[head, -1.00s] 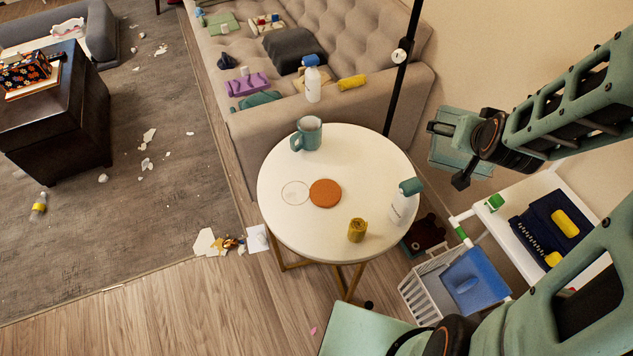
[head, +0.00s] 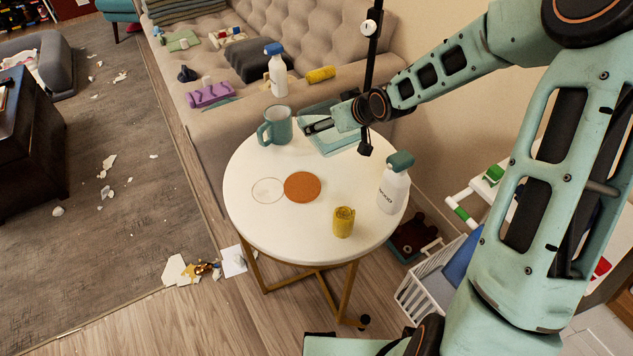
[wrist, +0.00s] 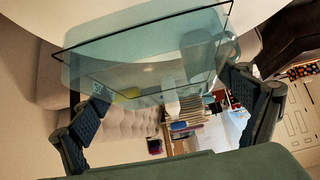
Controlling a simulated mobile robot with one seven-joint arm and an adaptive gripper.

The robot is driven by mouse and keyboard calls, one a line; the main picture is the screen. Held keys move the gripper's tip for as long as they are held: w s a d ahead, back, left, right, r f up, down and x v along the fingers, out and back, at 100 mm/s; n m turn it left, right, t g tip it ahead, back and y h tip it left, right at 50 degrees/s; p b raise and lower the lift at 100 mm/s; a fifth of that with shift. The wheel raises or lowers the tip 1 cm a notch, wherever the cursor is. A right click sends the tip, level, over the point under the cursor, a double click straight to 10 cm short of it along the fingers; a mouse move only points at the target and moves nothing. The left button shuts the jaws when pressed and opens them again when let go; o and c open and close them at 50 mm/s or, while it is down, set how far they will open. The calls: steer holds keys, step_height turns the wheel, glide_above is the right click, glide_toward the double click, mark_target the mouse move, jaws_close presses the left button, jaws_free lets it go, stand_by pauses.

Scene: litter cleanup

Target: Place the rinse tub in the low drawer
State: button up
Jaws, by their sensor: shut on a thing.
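The rinse tub looks like a translucent teal, shallow rectangular tub (head: 330,144). My gripper (head: 322,126) is shut on it. In the head view the tub shows at the back edge of the round table, near the teal mug; I cannot tell whether it touches the tabletop. In the wrist view the tub (wrist: 140,62) spans the space between my two fingers (wrist: 168,105), with a dark rim line. A white slatted basket (head: 420,290) at the lower right may be the low drawer; my arm covers part of it.
The round white table (head: 250,215) holds a teal mug (head: 276,126), an orange disc (head: 302,186), a spray bottle (head: 394,185) and a yellow roll (head: 343,222). The sofa (head: 215,120) stands behind. Litter lies on the floor at left.

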mark_target(329, 137)
steer(key=f+b, duration=0.1)
steer(key=f, duration=0.4)
steer(key=shift+w+a+f+b, duration=0.15)
steer(key=shift+a+f+b, duration=0.05)
steer(key=shift+f+b, duration=0.65)
steer(key=shift+f, duration=1.7)
steer(key=shift+f, duration=0.15)
steer(key=o, duration=0.9)
steer(key=shift+f, duration=0.1)
steer(key=shift+o, duration=0.9)
steer(key=shift+d, duration=0.1)
